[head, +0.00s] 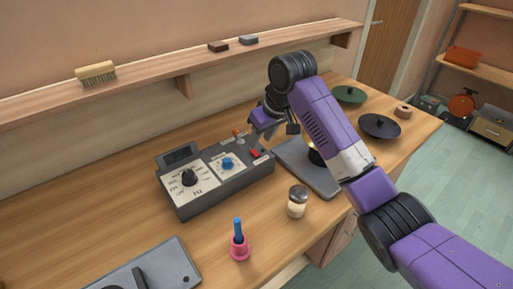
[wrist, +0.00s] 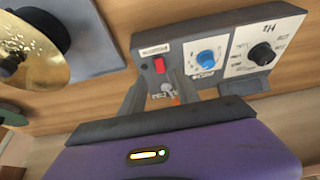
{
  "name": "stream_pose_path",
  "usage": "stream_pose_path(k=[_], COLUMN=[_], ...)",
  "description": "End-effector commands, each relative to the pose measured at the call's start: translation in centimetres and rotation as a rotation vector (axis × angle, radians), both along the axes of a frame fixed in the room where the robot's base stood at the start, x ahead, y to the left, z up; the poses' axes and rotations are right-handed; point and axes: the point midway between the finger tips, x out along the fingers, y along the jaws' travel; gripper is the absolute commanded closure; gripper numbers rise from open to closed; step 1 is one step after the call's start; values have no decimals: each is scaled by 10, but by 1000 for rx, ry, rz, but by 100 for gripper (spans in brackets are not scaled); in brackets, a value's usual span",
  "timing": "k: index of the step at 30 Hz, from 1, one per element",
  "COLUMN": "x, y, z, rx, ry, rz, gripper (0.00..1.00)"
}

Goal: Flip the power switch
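A dark grey control box (head: 217,181) stands on the bench, with a black dial (head: 189,178), a blue knob (head: 228,163) and a small display. A red rocker switch (head: 255,153) sits near its right end; it also shows in the wrist view (wrist: 160,65), beside a label too small to read. A small metal part with orange (wrist: 172,93) lies below it there. My gripper (head: 263,136) is above the box's right end, pointing down. In the wrist view its two fingers are apart and empty, tips close to the red switch. Contact cannot be told.
A grey plate with a brass disc (wrist: 35,40) lies right of the box, partly behind my arm. A glass shaker (head: 297,201) and a pink holder with a blue stick (head: 239,246) stand in front. Dark discs (head: 380,126) lie farther right. A shelf with a brush (head: 96,73) runs behind.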

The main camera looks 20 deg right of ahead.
Motion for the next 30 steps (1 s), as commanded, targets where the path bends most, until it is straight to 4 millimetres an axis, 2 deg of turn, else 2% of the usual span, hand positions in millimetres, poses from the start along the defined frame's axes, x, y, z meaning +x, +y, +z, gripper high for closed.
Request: stream_pose_path(k=[6, 12, 23, 28, 29, 30], x=[12, 20, 22, 22, 22, 22], y=[4, 7, 8, 8, 8, 8], z=[-33, -52, -57, -57, -57, -57], rx=[-1, 0, 1, 1, 1, 1], ry=[3, 0, -2, -2, -2, -2], rz=[-1, 0, 0, 0, 0, 0], gripper=[62, 62, 62, 95, 100, 100])
